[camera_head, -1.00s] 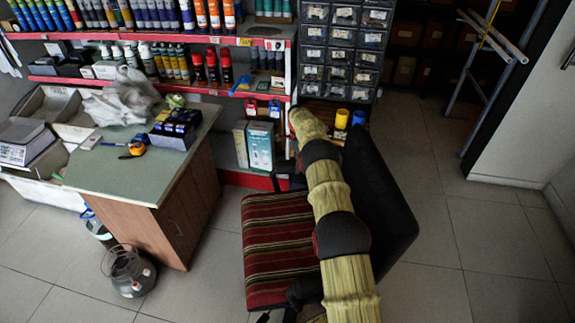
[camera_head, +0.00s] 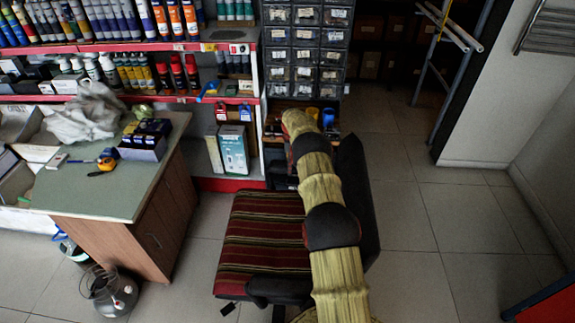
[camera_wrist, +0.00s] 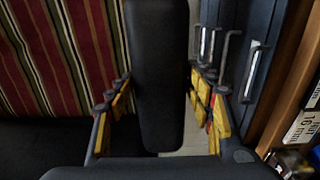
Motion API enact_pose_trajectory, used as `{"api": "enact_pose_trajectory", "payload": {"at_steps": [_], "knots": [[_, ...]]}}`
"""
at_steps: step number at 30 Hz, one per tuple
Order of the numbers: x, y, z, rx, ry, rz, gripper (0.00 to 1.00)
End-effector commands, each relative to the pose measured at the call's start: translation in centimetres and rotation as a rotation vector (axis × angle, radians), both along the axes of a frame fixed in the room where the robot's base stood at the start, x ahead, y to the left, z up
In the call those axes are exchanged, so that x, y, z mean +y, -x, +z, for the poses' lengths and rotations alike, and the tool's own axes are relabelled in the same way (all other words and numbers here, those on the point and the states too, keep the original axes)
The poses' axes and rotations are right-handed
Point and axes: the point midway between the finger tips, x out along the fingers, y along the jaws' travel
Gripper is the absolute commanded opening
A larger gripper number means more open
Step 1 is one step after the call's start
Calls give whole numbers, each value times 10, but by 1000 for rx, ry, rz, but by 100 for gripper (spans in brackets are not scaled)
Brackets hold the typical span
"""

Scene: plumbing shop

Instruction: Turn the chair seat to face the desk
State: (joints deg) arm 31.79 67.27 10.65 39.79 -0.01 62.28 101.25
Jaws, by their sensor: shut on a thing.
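The chair has a red striped seat (camera_head: 258,240) and a black backrest (camera_head: 357,195) on its right side. The seat's front edge is on the left, towards the green-topped desk (camera_head: 100,190), with a strip of floor between them. In the wrist view, my gripper (camera_wrist: 160,105) has its yellow and black fingers on both sides of a black padded bar (camera_wrist: 158,70), which looks like the chair's armrest. The striped seat (camera_wrist: 65,55) lies left of it. In the head view, my arm crosses over the chair and hides part of it; the fingers are not clear there.
Shelves of bottles (camera_head: 150,75) and a drawer cabinet (camera_head: 305,55) stand behind. A dark round container (camera_head: 108,290) sits on the floor by the desk. A metal frame (camera_head: 450,60) stands at the back right. The floor (camera_head: 420,240) right of the chair is clear.

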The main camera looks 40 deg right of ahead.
Motion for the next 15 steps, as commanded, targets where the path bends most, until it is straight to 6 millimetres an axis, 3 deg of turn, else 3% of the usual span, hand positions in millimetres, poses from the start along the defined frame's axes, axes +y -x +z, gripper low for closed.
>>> {"api": "enact_pose_trajectory", "payload": {"at_steps": [14, 15], "knots": [[-2, 2, 0, 1, 0, -6, 7], [-2, 2, 0, 1, 0, -6, 55]]}}
